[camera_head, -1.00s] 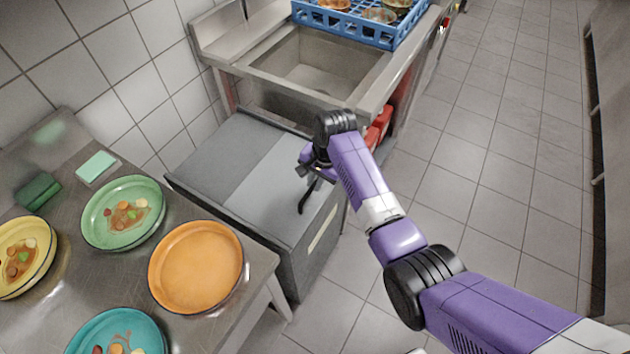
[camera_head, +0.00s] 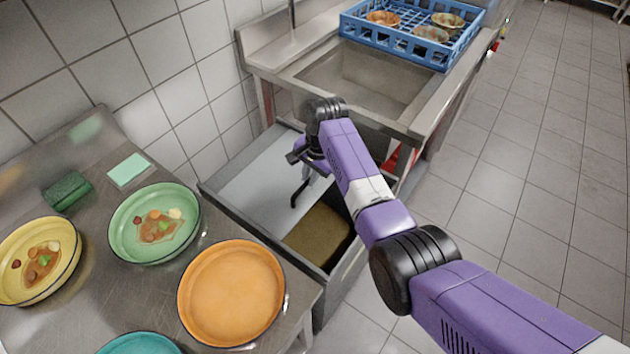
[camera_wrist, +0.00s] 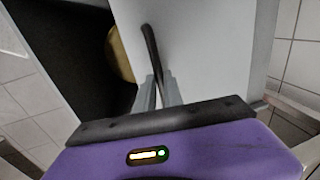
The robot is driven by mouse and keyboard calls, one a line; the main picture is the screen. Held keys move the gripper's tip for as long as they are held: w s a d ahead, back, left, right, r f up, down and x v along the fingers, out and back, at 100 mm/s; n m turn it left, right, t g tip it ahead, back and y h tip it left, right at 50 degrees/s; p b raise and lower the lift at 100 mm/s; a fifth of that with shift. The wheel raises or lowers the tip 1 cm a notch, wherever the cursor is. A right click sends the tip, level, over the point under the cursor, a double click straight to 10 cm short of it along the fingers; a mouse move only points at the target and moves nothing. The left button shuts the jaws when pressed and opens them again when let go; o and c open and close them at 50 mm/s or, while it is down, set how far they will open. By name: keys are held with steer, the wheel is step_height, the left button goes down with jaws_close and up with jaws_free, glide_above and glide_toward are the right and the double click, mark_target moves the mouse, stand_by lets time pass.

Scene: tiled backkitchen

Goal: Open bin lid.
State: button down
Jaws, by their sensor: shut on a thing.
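The grey bin (camera_head: 335,285) stands between the steel table and the sink. Its pale lid (camera_head: 265,185) covers the back part, and the front part is open, with a brownish-yellow surface showing inside. The lid carries a thin black handle (camera_head: 296,196). My gripper (camera_head: 306,176) is above the lid at this handle. In the wrist view my gripper's two fingers (camera_wrist: 158,92) are shut on the black handle (camera_wrist: 150,45). The pale lid (camera_wrist: 195,35) fills the middle there, with the dark bin opening (camera_wrist: 75,50) to its left.
The steel table (camera_head: 90,305) at left holds a green plate (camera_head: 125,235) and yellow plate (camera_head: 15,275) with food, an orange plate (camera_head: 230,295) and sponges. The sink (camera_head: 365,80) with a blue rack (camera_head: 395,45) stands behind. The right floor is clear.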

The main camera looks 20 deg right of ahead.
steer(key=shift+w+a, duration=0.2)
steer(key=shift+w, duration=0.2)
steer(key=c, duration=1.5)
jaws_free()
steer(key=shift+o, duration=0.2)
steer(key=shift+r, duration=0.15)
step_height(320, 180, up, 7)
steer(key=s, duration=0.1)
steer(key=shift+s+d+r, duration=0.15)
steer(key=shift+d+r, duration=0.05)
steer(key=shift+d, duration=0.25)
